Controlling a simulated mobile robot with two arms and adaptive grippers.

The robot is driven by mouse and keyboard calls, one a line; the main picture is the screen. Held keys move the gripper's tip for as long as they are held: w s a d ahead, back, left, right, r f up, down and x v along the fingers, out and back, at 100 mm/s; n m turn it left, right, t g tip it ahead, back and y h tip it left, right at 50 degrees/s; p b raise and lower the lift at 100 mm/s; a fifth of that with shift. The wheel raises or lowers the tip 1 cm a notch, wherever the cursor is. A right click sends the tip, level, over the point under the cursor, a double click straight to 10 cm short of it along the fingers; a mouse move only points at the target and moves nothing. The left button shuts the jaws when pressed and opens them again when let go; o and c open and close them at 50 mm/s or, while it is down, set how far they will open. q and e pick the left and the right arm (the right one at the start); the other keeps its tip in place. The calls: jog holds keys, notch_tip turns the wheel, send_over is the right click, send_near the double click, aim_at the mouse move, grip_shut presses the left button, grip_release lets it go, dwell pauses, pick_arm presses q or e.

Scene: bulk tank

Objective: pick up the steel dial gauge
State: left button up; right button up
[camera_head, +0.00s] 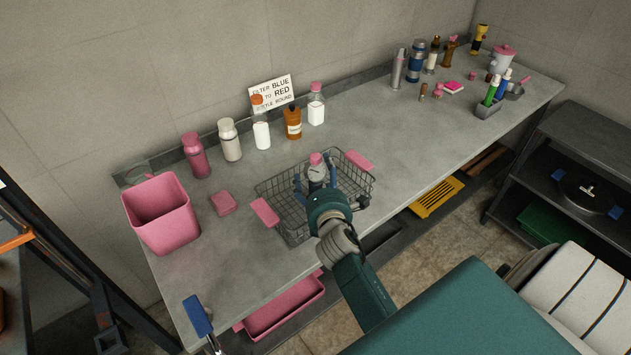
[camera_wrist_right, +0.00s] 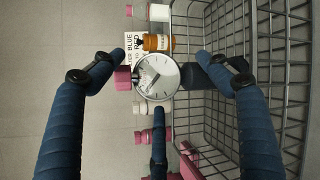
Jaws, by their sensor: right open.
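The steel dial gauge (camera_wrist_right: 157,75) has a round white face with a dark needle and a pink end. In the head view the gauge (camera_head: 317,174) shows at the wire basket (camera_head: 263,187), pink end up; I cannot tell what it rests on. My right gripper (camera_head: 316,181) is at the basket with its fingers around the gauge. In the right wrist view the right gripper (camera_wrist_right: 160,85) is open, its blue fingers spread left, right and below the gauge, with gaps at the sides. My left gripper is not in view.
The wire basket has pink handles and open mesh walls close to the fingers. Several bottles (camera_head: 293,122) and a sign (camera_head: 272,92) stand behind it. A pink bin (camera_head: 162,215) and pink block (camera_head: 223,203) are at left.

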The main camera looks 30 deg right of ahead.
jog(key=shift+w+d+f, duration=0.1)
jog(key=shift+w, duration=0.2)
jog(key=shift+s, duration=0.1)
jog(key=shift+c, duration=1.3)
jog(key=c, duration=1.5)
jog(key=shift+r, duration=0.2)
